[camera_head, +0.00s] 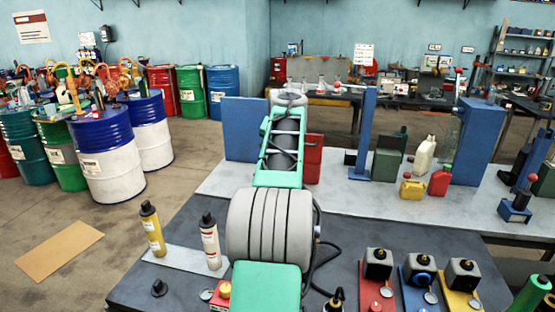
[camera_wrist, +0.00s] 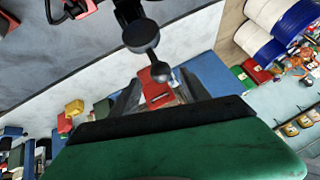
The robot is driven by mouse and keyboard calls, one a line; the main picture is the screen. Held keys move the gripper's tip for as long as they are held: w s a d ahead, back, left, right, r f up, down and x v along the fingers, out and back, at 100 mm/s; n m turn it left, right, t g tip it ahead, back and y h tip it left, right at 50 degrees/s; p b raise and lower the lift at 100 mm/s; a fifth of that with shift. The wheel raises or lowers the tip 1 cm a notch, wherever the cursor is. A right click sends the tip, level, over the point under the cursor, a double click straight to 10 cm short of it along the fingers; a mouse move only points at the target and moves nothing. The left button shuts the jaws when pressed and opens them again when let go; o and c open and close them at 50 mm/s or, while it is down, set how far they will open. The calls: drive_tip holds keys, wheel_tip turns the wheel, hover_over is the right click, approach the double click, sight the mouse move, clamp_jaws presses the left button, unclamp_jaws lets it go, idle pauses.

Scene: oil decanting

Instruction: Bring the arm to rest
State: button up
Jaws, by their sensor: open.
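My arm (camera_head: 270,220), green and grey, reaches from the bottom middle of the head view away over the dark bench. Its far end stands in front of the light-topped table, and my gripper cannot be made out there. In the wrist view my gripper (camera_wrist: 158,84) shows two dark fingers spread apart beyond a black bar and green body. They are open, with nothing held between them. A red block (camera_wrist: 155,88) shows in the gap, apparently farther off. A dark round-headed part (camera_wrist: 140,36) lies above the fingers in the picture; I cannot tell what it is.
Blue posts (camera_head: 478,140) and a blue panel (camera_head: 243,128) stand on the light table (camera_head: 330,195). A yellow bottle (camera_head: 153,228), a white bottle (camera_head: 211,240) and several boxy units (camera_head: 420,268) stand on the dark bench (camera_head: 190,290).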

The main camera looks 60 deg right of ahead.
drive_tip(key=shift+v, duration=1.2)
